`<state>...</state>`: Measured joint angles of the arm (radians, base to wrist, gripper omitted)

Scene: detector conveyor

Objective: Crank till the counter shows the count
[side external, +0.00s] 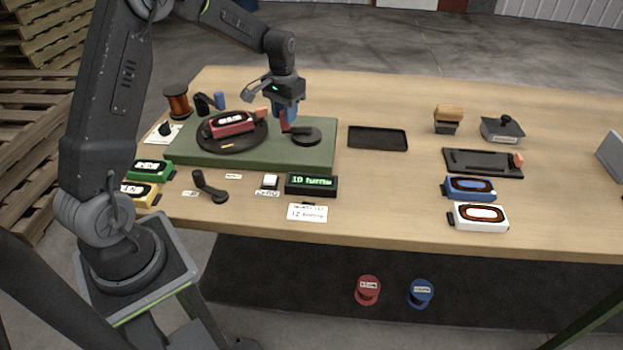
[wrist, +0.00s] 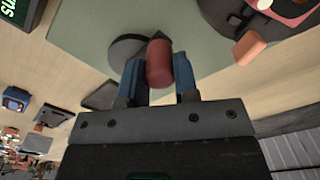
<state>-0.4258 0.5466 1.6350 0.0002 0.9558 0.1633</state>
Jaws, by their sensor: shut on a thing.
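My gripper (side external: 286,122) reaches down over the green base (side external: 322,158) and is shut on the red crank knob. In the wrist view my blue fingers (wrist: 157,82) stand on either side of the knob (wrist: 159,62). The dark crank disc (side external: 309,137) lies flat on the base beside the fingers; it also shows in the wrist view (wrist: 125,50). The counter (side external: 311,184) has a green lit display that seems to read "10 turns". A white card (side external: 307,213) in front of it seems to carry a 12; its small print is blurred.
A red unit (side external: 231,124) sits on a round dark plate left of my gripper, with an orange piece (side external: 262,112) beside it. A white button (side external: 269,181) and a loose black handle (side external: 210,188) lie in front. An empty black tray (side external: 378,138) lies to the right.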

